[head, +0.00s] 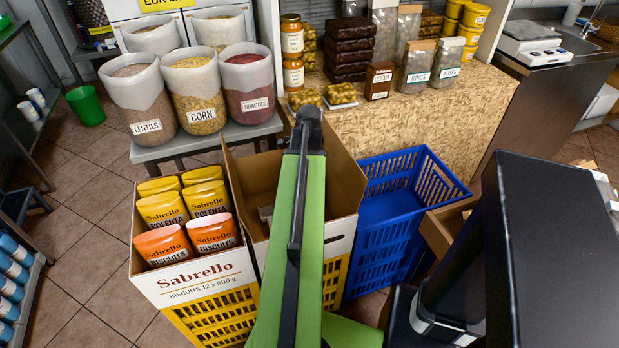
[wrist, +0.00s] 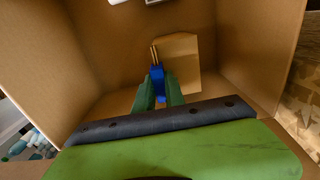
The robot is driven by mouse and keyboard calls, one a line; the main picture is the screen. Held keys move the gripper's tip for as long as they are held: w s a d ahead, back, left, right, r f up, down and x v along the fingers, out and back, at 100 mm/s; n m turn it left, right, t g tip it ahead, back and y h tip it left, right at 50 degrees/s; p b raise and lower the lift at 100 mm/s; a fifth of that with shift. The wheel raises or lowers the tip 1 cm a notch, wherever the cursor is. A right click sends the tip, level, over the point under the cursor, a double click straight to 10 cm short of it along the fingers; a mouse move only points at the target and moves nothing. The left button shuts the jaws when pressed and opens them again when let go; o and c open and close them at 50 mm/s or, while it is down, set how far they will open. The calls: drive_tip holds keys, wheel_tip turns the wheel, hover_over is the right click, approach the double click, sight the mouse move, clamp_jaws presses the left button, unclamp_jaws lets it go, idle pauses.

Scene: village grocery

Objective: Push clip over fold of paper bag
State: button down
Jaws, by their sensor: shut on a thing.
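In the wrist view, my gripper (wrist: 159,92) has green fingers shut on a blue clip (wrist: 157,76). The clip points away from me, with two thin tan strips at its far end. A tan paper bag (wrist: 182,62) lies inside a cardboard box (wrist: 110,60), just beyond and to the right of the clip. The clip's tip overlaps the bag's left edge in the picture; I cannot tell whether it touches the bag or sits over its fold. In the head view, my green arm reaches into the open box (head: 345,185) and hides the gripper and clip.
The box walls stand close around my gripper. Left of it is a Sabrello carton (head: 200,280) with yellow and orange packets. A blue crate (head: 385,240) stands to the right. Behind are sacks (head: 200,95) and a counter (head: 440,115) with jars and packets.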

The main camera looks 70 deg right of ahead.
drive_tip(key=shift+f+b, duration=0.55)
idle(0.9)
drive_tip(key=c, duration=1.3)
unclamp_jaws()
drive_tip(key=o, duration=0.5)
drive_tip(key=shift+o, duration=0.2)
drive_tip(key=shift+r, duration=0.1)
drive_tip(key=shift+r+p, duration=3.45)
drive_tip(key=shift+p, duration=0.1)
